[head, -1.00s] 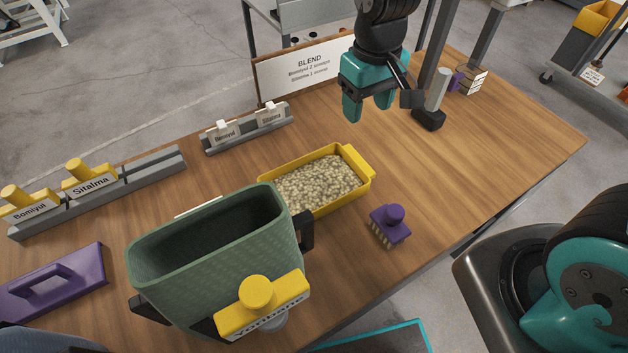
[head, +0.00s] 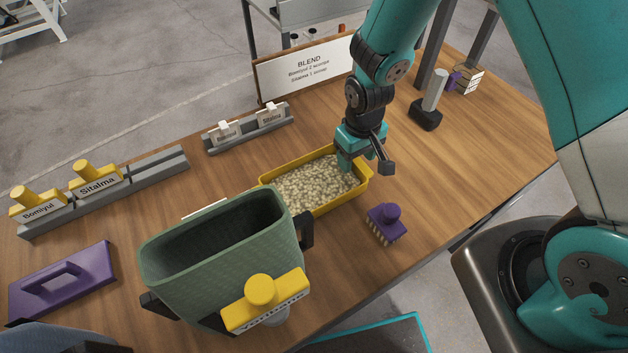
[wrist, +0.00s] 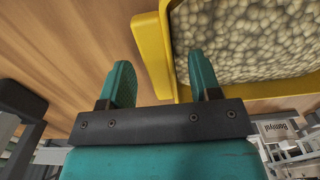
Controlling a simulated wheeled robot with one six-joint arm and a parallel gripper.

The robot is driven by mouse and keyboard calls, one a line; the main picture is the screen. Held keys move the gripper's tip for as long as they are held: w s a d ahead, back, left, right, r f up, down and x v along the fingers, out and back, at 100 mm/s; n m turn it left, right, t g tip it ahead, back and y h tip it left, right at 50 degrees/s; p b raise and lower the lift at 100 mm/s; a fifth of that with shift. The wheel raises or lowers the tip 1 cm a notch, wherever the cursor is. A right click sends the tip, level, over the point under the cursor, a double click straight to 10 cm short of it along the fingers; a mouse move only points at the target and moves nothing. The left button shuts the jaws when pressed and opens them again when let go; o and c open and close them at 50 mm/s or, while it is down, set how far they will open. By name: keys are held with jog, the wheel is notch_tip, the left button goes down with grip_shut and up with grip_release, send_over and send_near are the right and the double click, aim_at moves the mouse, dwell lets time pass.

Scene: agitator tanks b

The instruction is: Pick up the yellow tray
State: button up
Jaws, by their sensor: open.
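The yellow tray (head: 327,206) sits on the wooden table, filled with pale, rounded pellets (head: 318,187). My gripper (head: 345,163) is at the tray's right end, low over its rim. In the wrist view my gripper (wrist: 163,82) has its two teal fingers apart. The yellow tray's end lip (wrist: 152,60) lies between the fingers, with one finger on the outer side and the other on the pellet side. Whether the fingers touch the lip cannot be told.
A green bin (head: 222,250) with a yellow-handled label stands left of the tray. A purple brush (head: 385,222) lies right of it. A grey rack (head: 249,128) and the BLEND sign (head: 305,72) stand behind.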

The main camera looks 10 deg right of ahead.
jog(key=shift+f, duration=0.4)
grip_shut()
jog(key=shift+r, duration=0.2)
notch_tip(320, 180, up, 28)
jog(key=b, duration=0.2)
jog(key=shift+f, duration=0.2)
dwell(0.8)
dwell(0.4)
jog(key=c, duration=0.6)
grip_release()
jog(key=shift+c, duration=0.2)
grip_shut()
